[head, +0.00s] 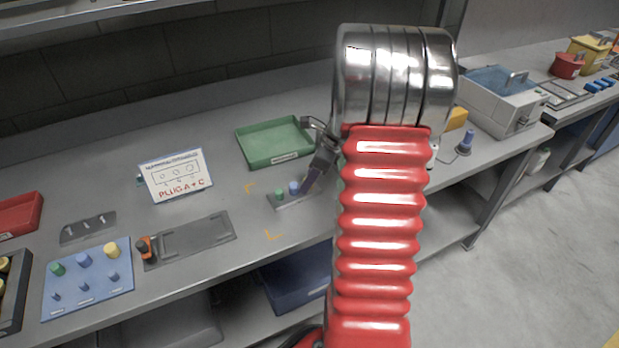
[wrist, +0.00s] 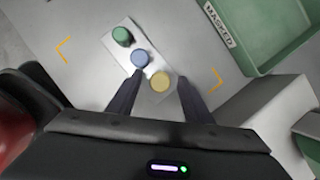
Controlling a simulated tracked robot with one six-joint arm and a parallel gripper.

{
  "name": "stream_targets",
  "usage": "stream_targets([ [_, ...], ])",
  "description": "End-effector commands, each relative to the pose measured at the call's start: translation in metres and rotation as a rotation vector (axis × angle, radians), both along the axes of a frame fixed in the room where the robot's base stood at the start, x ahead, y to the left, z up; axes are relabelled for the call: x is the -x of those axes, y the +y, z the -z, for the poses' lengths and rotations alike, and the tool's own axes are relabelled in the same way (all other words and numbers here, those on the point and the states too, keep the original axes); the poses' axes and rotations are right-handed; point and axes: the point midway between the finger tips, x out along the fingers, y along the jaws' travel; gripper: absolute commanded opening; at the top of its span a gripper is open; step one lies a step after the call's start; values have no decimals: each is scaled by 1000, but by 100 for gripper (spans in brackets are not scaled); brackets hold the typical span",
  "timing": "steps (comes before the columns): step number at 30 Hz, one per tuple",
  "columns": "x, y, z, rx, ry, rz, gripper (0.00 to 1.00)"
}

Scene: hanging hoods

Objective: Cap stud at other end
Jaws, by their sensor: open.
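A small grey plate (head: 288,203) lies on the bench under my gripper; it also shows in the wrist view (wrist: 117,30). In the wrist view a green piece (wrist: 122,36), a blue piece (wrist: 140,58) and a yellow piece (wrist: 160,82) stand in a row on it. My gripper (wrist: 162,74) is open, pointing down. The yellow piece shows between its fingers, the blue one by the left fingertip; contact cannot be told. In the head view the green piece (head: 280,195) and blue piece (head: 294,187) show, and my gripper (head: 306,188) hides the yellow one.
A green tray (head: 275,163) stands behind the plate. A sign (head: 175,176) reads "PLUG A+C". At left is a blue board (head: 88,293) with coloured caps and small studs. A grey plate (head: 190,242) lies between. My red arm hides part of the bench.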

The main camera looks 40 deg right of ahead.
Motion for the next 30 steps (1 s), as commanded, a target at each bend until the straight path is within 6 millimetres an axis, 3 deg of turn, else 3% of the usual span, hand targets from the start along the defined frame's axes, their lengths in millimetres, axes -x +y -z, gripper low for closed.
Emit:
stream_targets([
  [8,0,0,-1,0,0,0,46],
  [14,5,-4,-15,1,-3,2,46],
  [30,35,-21,-99,3,-3,2,46],
])
